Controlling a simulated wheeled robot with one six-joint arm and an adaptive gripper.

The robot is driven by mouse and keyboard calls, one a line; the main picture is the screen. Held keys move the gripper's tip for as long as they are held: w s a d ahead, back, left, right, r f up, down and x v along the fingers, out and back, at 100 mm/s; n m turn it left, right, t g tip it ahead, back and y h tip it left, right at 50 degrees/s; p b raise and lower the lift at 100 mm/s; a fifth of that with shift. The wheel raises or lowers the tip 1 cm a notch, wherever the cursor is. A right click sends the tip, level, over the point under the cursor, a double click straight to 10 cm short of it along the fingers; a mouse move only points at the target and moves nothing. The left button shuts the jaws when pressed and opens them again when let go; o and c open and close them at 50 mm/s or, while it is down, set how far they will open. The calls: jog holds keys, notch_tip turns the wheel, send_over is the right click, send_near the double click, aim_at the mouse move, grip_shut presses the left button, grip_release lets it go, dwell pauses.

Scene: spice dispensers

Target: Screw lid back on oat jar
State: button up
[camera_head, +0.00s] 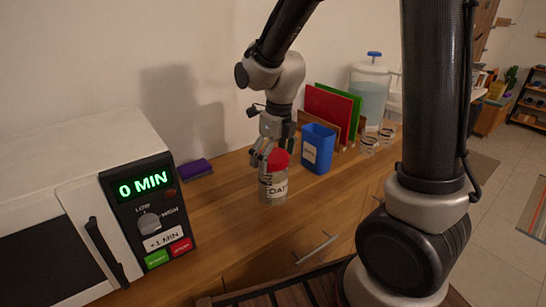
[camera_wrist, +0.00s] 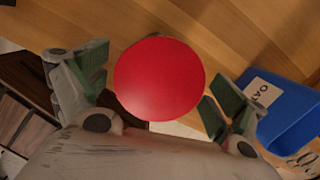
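The clear oat jar (camera_head: 273,189), with a printed label, stands upright on the wooden counter. The red lid (camera_head: 278,160) is at the jar's mouth; I cannot tell whether it is threaded on. In the wrist view the round red lid (camera_wrist: 159,79) fills the middle and hides most of the jar below. My gripper (camera_head: 268,155) comes down from above at the lid. In the wrist view my gripper (camera_wrist: 153,92) has its green-padded fingers apart on either side of the lid, with small gaps showing at both sides.
A blue labelled container (camera_head: 318,148) stands right of the jar, close to my right finger in the wrist view. Red (camera_head: 328,112) and green boards stand behind it. A microwave (camera_head: 95,210) is at left, a purple sponge (camera_head: 195,169) by the wall. Counter left of the jar is clear.

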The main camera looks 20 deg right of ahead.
aim_at(279, 157)
jog(key=shift+r, duration=0.1)
notch_tip(279, 157, up, 12)
jog(key=s, duration=0.1)
jog(key=s+d+r+n+t, duration=0.1)
jog(key=s+d+n, duration=0.6)
jog(key=n, duration=0.7)
jog(key=s+d+r+n+t, duration=0.2)
jog(key=s+d+n, duration=0.6)
jog(key=s+n, duration=0.3)
jog(key=n, duration=0.4)
jog(key=shift+n+h, duration=0.3)
jog(key=shift+h, duration=0.1)
